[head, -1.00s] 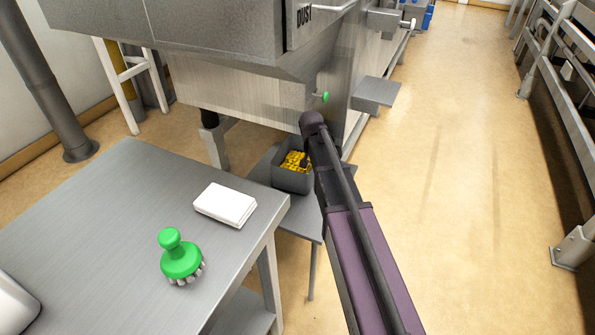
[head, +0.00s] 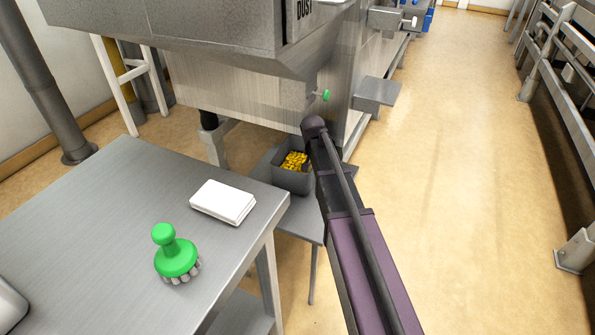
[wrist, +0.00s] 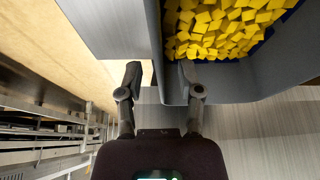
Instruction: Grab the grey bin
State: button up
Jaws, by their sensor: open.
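The grey bin (head: 292,180) holds several yellow pieces and stands on a low grey stand (head: 300,222) under the metal hood. My arm hides its right side in the head view. In the wrist view the bin's wall (wrist: 235,83) fills the upper right, with the yellow pieces (wrist: 215,28) inside. My gripper (wrist: 158,75) is open there, one finger on each side of the bin's near wall edge. The right finger reaches to the inner side and the left finger is outside. I cannot tell whether either finger touches the wall.
A steel table (head: 110,215) stands at the left front, bearing a green-handled brush (head: 175,255) and a white stack (head: 223,201). The hood (head: 250,85) overhangs the bin. Metal railings (head: 560,120) run along the right. The floor (head: 460,180) between is clear.

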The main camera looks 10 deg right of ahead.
jog(key=shift+b+x, duration=0.95)
jog(key=shift+x, duration=0.4)
grip_shut()
